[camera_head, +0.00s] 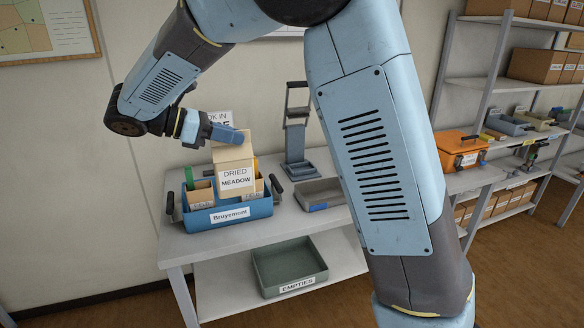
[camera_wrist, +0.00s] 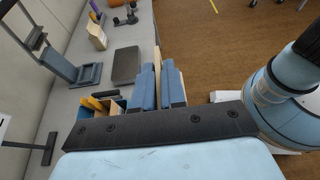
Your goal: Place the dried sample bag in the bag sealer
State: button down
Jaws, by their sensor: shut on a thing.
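My gripper (camera_head: 226,133) is shut on the top of a tan paper bag labelled DRIED MEADOW (camera_head: 235,176). The bag hangs upright, and its lower part overlaps the blue crate in the head view; I cannot tell whether it is clear of the crate. In the wrist view the blue fingers (camera_wrist: 163,88) are close together, with a strip of tan between them. The bag sealer, a grey-blue upright stand with a dark lever (camera_head: 296,135), stands on the table to the right of the bag. It also shows in the wrist view at upper left (camera_wrist: 89,74).
The blue crate labelled Bruyemont (camera_head: 228,214) holds other bags at the table's left. A shallow grey tray (camera_head: 318,194) lies right of it, in front of the sealer. A green-grey bin labelled EMPTIES (camera_head: 290,266) is on the lower shelf. An orange case (camera_head: 459,149) stands farther right.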

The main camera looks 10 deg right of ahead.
aim_at(300, 151)
jog(key=i, duration=1.45)
jog(key=z, duration=0.05)
